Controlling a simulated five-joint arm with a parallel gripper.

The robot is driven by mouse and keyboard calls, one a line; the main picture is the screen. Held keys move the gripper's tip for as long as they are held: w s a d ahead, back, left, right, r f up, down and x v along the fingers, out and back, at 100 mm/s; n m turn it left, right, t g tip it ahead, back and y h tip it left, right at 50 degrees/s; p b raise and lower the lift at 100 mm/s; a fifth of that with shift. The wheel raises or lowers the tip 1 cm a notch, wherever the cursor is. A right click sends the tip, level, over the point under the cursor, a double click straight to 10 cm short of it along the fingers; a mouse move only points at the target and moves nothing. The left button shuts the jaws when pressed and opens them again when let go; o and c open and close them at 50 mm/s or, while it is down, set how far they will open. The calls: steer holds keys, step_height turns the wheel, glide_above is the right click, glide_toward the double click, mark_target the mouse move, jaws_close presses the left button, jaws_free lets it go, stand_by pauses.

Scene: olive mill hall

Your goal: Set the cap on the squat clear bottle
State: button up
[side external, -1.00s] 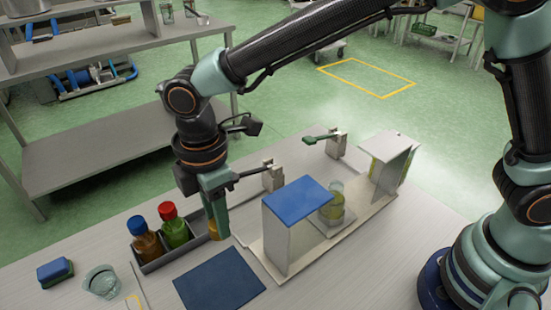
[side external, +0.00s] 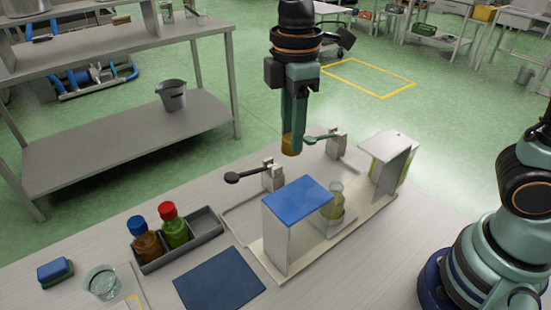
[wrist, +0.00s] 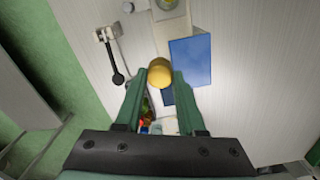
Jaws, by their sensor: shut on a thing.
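My gripper (side external: 292,142) is shut on a short gold-yellow cap (side external: 292,146) and holds it in the air, behind and above the blue-topped stand. The cap (wrist: 160,72) also shows between my fingertips in the wrist view. The squat clear bottle (side external: 335,206), with yellowish liquid inside, stands on a small plate to the right of the blue-topped stand, which partly hides it. The bottle is to the right of and below my gripper, with the cap clear of it. Its round top (wrist: 167,4) shows at the top edge of the wrist view.
The blue-topped stand (side external: 297,197) and a white-topped stand (side external: 392,147) flank the bottle. Two lever holders (side external: 272,177) (side external: 337,143) stand behind. A grey tray (side external: 208,226) holds red- and blue-capped bottles. A dark blue mat (side external: 220,280), a sponge (side external: 55,272) and a glass (side external: 102,283) lie in front.

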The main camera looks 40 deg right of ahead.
steer(key=s+d+f+m, duration=0.1)
steer(key=s+d+m, duration=0.25)
steer(key=d, duration=0.65)
steer(key=shift+n, duration=0.45)
steer(key=shift+s+a+f, duration=0.1)
steer(key=shift+a+f, duration=0.05)
steer(key=shift+f, duration=2.05)
steer(key=shift+a+f, duration=0.15)
steer(key=shift+f, duration=2)
steer(key=shift+f, duration=0.45)
steer(key=shift+f, duration=0.35)
steer(key=shift+f, duration=0.3)
steer(key=o, duration=1.5)
steer(key=shift+c, duration=0.2)
